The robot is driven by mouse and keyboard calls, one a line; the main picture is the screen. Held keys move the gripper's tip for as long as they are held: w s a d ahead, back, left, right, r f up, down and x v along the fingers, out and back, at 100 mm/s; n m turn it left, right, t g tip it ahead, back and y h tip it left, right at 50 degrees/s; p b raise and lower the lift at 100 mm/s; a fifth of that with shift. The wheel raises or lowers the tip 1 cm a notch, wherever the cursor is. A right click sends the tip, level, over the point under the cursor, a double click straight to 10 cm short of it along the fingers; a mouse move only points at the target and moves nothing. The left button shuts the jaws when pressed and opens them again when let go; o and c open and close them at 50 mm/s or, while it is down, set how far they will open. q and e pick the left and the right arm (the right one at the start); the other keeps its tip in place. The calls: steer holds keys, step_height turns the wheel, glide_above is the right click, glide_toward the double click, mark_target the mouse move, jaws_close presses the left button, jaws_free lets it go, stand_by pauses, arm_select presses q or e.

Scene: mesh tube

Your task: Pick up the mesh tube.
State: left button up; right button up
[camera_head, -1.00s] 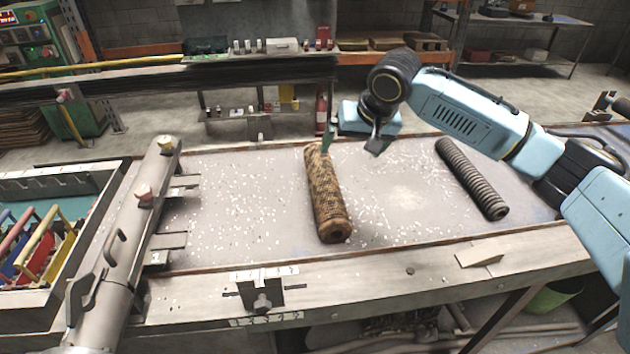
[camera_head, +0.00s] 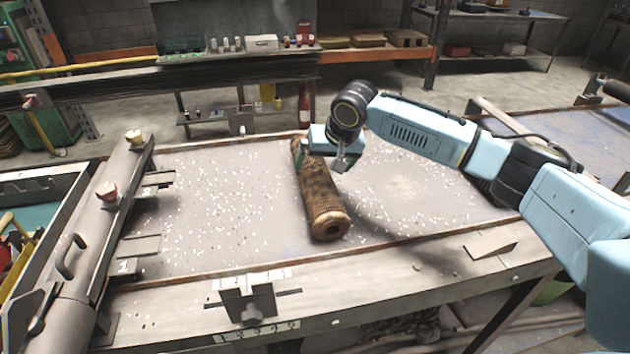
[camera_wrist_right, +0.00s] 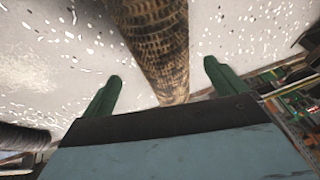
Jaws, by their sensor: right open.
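The mesh tube (camera_head: 325,205) is a rusty brown, perforated cylinder lying lengthwise on the grey table, its open end toward me. My right gripper (camera_head: 322,160) is over the far part of the tube and hides some of it. In the right wrist view the mesh tube (camera_wrist_right: 162,45) passes between the two green fingers (camera_wrist_right: 162,70), which are open with a gap on each side of it. I cannot tell how high the fingers are above the table. My left gripper is not in view.
The grey table (camera_head: 215,200) is strewn with small white chips and has a raised rim. A long metal fixture (camera_head: 95,225) with brackets stands at left. A dark ribbed tube (camera_wrist_right: 22,137) shows in the right wrist view. The table is clear left of the mesh tube.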

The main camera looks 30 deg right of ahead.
mark_target(319, 169)
steer(key=shift+a+b+x, duration=0.2)
steer(key=shift+b+x, duration=0.1)
steer(key=shift+x, duration=2.5)
steer(key=shift+r, duration=0.15)
steer(key=shift+c, duration=0.4)
steer(key=c, duration=1.3)
